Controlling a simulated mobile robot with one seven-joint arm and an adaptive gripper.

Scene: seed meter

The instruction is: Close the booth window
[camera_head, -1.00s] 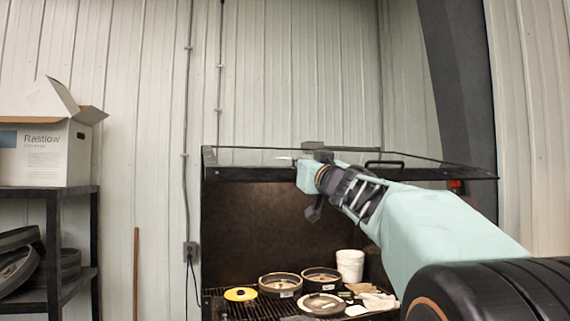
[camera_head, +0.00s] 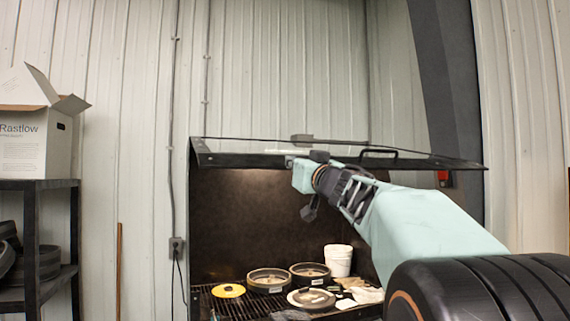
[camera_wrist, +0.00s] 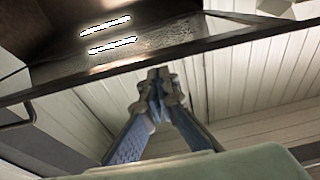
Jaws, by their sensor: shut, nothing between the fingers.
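The booth window (camera_head: 235,158) is a glass pane in a dark frame, swung up over the booth's opening and nearly level. Its dark bar handle (camera_head: 379,152) is on the frame at right of centre in the head view. In the wrist view the window frame (camera_wrist: 110,78) crosses above my gripper (camera_wrist: 160,74). My gripper is shut and empty, its fingertips close to the frame's lower edge; I cannot tell whether they touch. In the head view my arm reaches in from the right, its end just under the window, fingertips hard to make out.
The open booth (camera_head: 230,225) holds a white bucket (camera_head: 338,260), several round plates and a yellow disc (camera_head: 228,291) on a grate. A black shelf (camera_head: 35,184) with a box (camera_head: 38,145) stands at left. A dark post (camera_head: 452,90) rises at right.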

